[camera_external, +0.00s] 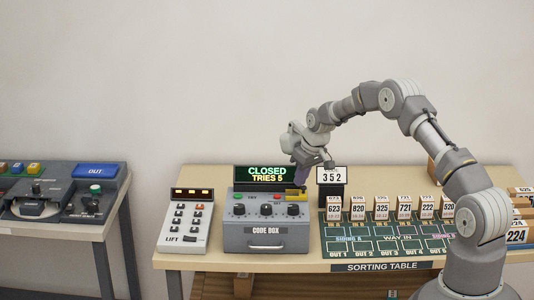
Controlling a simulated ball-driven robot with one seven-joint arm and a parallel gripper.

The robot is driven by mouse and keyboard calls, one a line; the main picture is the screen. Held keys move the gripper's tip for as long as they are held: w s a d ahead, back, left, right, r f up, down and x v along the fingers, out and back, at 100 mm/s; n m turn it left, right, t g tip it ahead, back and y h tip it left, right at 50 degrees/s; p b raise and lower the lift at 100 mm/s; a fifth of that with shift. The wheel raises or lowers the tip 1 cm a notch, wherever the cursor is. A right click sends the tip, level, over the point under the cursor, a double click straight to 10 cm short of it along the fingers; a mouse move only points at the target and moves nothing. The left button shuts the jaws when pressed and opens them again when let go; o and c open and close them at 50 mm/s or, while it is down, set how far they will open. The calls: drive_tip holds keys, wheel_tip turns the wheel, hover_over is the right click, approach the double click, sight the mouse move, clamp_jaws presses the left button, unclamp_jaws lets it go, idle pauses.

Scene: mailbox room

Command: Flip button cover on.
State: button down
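The grey code box (262,232) stands on the table, with a drawer handle, several dark knobs and a green-lit display reading CLOSED, TRIES 5. A small yellow part (294,192), possibly the button cover, lies at the right of its top panel. Whether it is a cover, and whether it is raised or lowered, is too small to tell. A red button (277,197) and a green button (239,196) sit left of it. My gripper (301,183) points down just above the yellow part and partly hides that corner. Contact and finger opening cannot be made out.
A card reading 352 (332,173) stands on a black holder close right of my gripper. The lift panel (185,225) is left of the box. Right are several numbered tags on the green sorting mat (380,245). Another console (60,195) stands far left.

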drive_tip(key=p+v, duration=0.4)
drive_tip(key=v, duration=0.6)
drive_tip(key=shift+w, duration=0.1)
